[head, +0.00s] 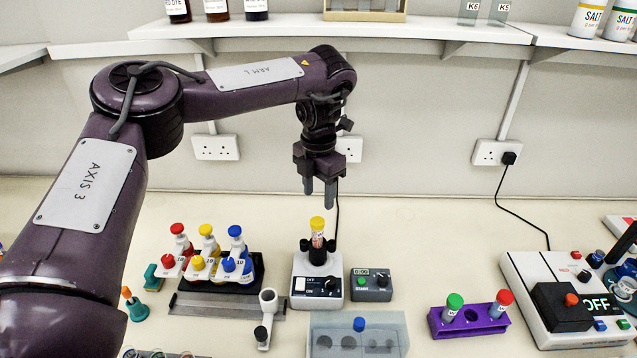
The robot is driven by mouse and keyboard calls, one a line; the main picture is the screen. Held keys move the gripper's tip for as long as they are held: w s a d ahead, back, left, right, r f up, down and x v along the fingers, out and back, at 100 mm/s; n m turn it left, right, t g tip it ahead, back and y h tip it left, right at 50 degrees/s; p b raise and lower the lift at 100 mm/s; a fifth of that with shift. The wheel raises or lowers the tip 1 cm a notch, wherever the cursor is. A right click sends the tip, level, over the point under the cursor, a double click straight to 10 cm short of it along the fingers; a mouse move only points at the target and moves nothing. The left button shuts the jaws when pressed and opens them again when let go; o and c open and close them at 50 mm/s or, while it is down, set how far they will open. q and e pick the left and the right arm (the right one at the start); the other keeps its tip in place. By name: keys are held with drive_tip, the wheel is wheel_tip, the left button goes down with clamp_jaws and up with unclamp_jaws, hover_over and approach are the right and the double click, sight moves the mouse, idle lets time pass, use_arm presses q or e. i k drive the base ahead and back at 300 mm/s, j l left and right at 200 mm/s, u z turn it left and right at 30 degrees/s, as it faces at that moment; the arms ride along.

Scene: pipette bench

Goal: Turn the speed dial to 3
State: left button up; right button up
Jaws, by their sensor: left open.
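The speed dial (331,284) is a small black knob on the front of a white mixer (303,290), right of its OFF/ON switch. Its pointer and numbers are too small to read. A yellow-capped tube (317,231) stands upright in the mixer's black top. My left gripper (319,189) points down, open and empty, above the yellow cap and apart from it. The dial lies below and in front of the gripper. My right gripper is not in view.
A timer (371,284) stands close right of the mixer. A pipette rack (216,284) is to the left, a clear box (395,321) in front. A purple tube rack (469,321) and a device reading OFF (528,270) are right. A shelf (410,30) runs behind.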

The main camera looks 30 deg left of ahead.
sight(330, 281)
drive_tip(key=k, duration=1.5)
